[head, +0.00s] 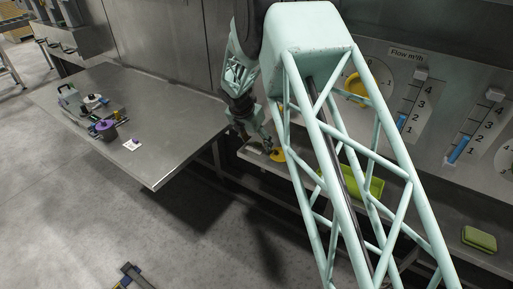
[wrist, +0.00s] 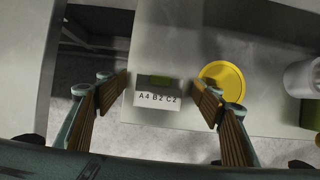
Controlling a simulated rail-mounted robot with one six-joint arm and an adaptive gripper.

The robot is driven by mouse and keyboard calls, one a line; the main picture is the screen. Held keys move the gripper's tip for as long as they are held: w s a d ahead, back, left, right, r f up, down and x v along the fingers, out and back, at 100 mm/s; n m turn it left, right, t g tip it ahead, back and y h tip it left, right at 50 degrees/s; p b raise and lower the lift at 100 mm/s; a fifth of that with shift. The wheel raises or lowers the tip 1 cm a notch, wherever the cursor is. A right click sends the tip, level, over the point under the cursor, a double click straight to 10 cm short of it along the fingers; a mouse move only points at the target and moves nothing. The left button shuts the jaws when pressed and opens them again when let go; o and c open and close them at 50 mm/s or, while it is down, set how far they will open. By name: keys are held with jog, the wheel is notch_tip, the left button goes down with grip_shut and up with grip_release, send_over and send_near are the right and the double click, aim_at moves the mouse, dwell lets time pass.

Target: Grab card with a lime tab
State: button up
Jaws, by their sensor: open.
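A card (wrist: 157,100) printed "A4 B2 C2" shows in the wrist view, lying on a light grey shelf (wrist: 165,35). Its upper part is dark grey, with a small green tab (wrist: 161,83) in it. My gripper (wrist: 163,84) is open, with one finger on each side of the card and a gap between each finger and the card. I cannot tell how far above the card the fingertips are. In the head view my gripper (head: 257,142) hangs over the shelf's left end, and the card is too small to make out clearly.
A yellow disc (wrist: 223,78) lies close to the right finger, with a white cup (wrist: 302,78) beyond it. A lime tray (head: 374,184) and a green box (head: 479,238) are farther right. A metal table (head: 170,120) at left holds a purple pot (head: 105,129) and a white card (head: 132,145).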

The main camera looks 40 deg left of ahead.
jog(key=shift+c, duration=0.7)
jog(key=c, duration=0.7)
jog(key=shift+c, duration=0.5)
jog(key=c, duration=0.7)
